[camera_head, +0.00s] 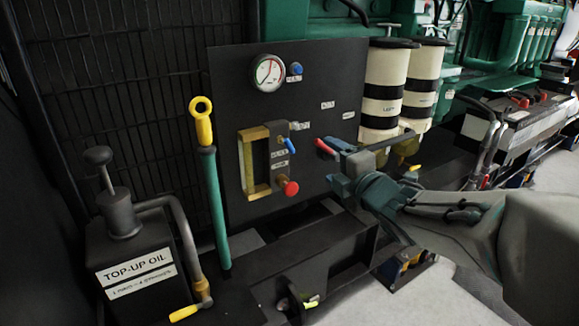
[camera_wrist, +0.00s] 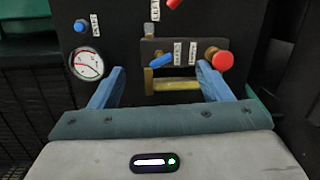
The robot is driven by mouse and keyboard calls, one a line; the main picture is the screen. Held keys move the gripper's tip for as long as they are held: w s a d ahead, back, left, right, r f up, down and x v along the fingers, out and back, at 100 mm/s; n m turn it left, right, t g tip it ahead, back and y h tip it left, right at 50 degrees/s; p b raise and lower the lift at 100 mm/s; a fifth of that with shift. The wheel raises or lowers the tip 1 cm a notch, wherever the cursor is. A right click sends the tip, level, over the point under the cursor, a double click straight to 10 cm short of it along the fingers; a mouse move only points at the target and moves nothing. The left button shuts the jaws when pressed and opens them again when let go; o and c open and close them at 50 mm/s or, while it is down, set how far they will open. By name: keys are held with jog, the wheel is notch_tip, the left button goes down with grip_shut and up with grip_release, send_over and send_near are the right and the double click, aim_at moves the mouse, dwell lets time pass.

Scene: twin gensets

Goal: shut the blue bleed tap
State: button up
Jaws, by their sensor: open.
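A small blue tap lever (camera_head: 289,143) sits on the dark block beside the brass-framed sight glass (camera_head: 247,165) on the black panel; its handle lies at a slant. In the wrist view the blue lever (camera_wrist: 160,61) shows ahead, between the two fingers' lines, slanting down to the left. A second blue item, a round knob (camera_head: 296,68), sits beside the gauge (camera_head: 268,73). The small labels are not clearly legible. My gripper (camera_head: 338,165) is open and empty, right of the lever and apart from it. Its two blue fingers (camera_wrist: 158,82) point toward the panel.
A red round knob (camera_head: 290,188) is below the blue lever, and a red lever (camera_head: 325,147) is right of it, near my gripper. Striped filter canisters (camera_head: 385,90) stand right. A yellow-topped green handle (camera_head: 206,160) and the top-up oil can (camera_head: 135,255) stand left.

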aim_at(291, 147)
jog(key=w+a+n+b, duration=0.1)
jog(key=w+a, duration=0.2)
jog(key=w+a+n+y+b, duration=0.1)
jog(key=w+a, duration=0.2)
jog(key=w, duration=0.1)
jog(key=w+a+f+n+y+b, duration=0.1)
jog(key=w+a, duration=0.3)
jog(key=shift+a+f, duration=0.1)
jog(key=shift+c, duration=0.2)
jog(key=c, duration=0.9)
